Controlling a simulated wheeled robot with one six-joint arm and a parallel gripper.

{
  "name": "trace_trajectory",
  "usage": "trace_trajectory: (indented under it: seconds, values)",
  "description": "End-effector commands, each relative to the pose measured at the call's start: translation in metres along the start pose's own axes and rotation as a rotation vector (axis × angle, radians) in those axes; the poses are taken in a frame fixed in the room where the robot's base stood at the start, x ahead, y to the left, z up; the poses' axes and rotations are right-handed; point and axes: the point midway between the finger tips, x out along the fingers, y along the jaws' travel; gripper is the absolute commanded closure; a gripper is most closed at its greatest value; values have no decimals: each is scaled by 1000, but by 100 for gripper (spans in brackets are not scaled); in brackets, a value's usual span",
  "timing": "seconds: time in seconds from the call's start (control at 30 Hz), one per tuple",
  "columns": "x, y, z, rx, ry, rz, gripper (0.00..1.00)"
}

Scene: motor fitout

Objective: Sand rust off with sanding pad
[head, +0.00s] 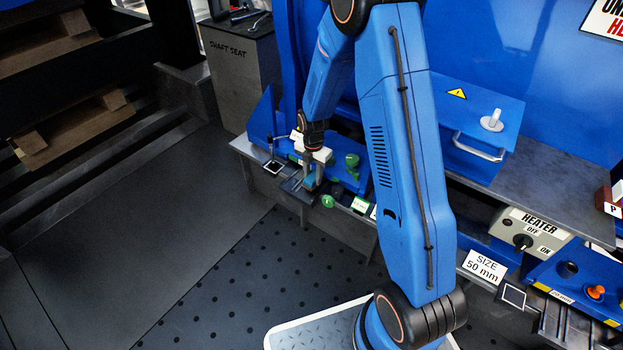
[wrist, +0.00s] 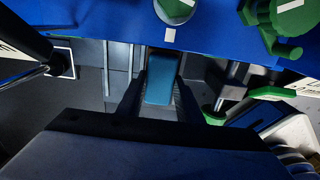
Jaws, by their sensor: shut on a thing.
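The sanding pad looks to be the small blue block (wrist: 160,80) between the two dark fingers of my gripper (wrist: 160,100) in the wrist view. My gripper (head: 312,183) is shut on it. In the head view my gripper points down at the front of the workbench, among green-capped parts, and a bit of the blue block (head: 311,182) shows between the fingers. I cannot make out a rust patch in either view. A grey cabinet marked SHAFT SEAT (head: 236,75) stands at the back left, apart from my gripper.
Green knobs (head: 351,161) and an upright black rod (head: 273,163) stand close to my gripper. A blue box with a handle (head: 478,146) and a heater control (head: 528,236) are to the right. Wooden pallets (head: 70,128) are at the left. The dark floor (head: 130,240) is clear.

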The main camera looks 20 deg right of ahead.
Motion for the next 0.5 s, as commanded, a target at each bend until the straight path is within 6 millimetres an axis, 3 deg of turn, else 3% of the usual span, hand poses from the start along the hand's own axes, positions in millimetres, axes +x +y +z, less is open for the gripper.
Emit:
trace_trajectory:
  seconds: [0.47,0.5]
  values:
    - [-33,0,3,4,-3,4,95]
    - [-36,0,3,3,-4,5,100]
